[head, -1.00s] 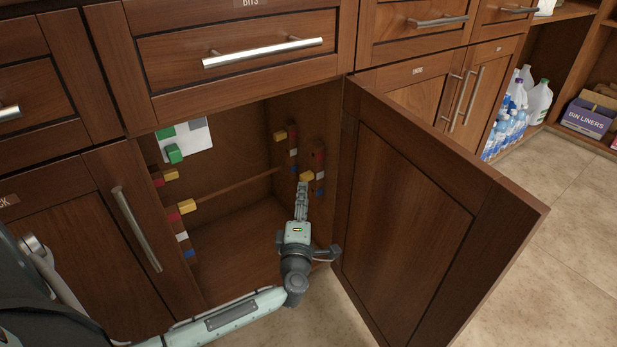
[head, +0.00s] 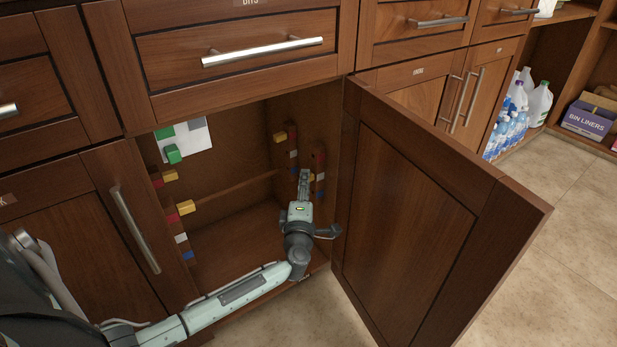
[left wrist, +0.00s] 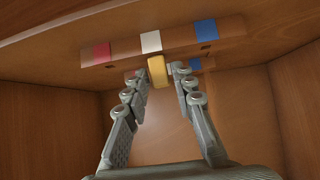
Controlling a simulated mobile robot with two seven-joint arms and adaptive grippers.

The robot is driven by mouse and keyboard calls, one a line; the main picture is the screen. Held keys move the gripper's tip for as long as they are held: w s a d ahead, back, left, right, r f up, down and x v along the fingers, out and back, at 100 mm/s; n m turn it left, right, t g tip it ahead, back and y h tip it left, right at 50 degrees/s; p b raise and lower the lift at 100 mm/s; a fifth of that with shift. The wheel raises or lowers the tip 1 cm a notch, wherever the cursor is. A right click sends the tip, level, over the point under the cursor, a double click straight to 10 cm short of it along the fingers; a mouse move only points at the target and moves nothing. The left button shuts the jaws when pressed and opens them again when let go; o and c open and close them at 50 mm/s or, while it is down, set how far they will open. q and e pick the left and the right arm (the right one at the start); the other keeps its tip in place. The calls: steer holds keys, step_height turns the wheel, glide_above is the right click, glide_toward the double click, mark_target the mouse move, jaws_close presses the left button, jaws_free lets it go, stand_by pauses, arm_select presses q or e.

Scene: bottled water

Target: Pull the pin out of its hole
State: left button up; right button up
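A yellow pin (left wrist: 159,71) sticks out of a wooden strip (left wrist: 178,39) with red, white and blue marks. In the head view this strip (head: 320,165) is on the right inner wall of the open cabinet, and only a sliver of the pin shows beside my fingers. My left gripper (head: 304,174) reaches into the cabinet. In the left wrist view its two fingers (left wrist: 157,76) stand apart, one on each side of the pin, and it is open. No grip on the pin shows. My right gripper is not in view.
Other yellow pins stick out of the strips on the left (head: 186,207) and further back (head: 280,137). The open cabinet door (head: 405,210) stands right of my arm. The cabinet floor (head: 235,240) is clear.

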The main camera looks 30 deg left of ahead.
arm_select(q)
jaws_close()
steer(key=shift+s, duration=0.15)
steer(key=shift+s+a+f+p, duration=0.1)
steer(key=shift+s+a+p, duration=0.2)
steer(key=shift+s, duration=0.2)
steer(key=shift+s+a+r+p, duration=0.15)
steer(key=shift+s+p, duration=0.1)
steer(key=shift+s, duration=0.3)
steer(key=shift+s+a+f+p, duration=0.15)
steer(key=shift+s+a+p, duration=0.15)
steer(key=shift+s, duration=0.2)
steer(key=s+d+p, duration=0.1)
steer(key=s+d, duration=0.1)
steer(key=d, duration=0.3)
steer(key=shift+d+p, duration=0.35)
steer(key=shift+s, duration=0.2)
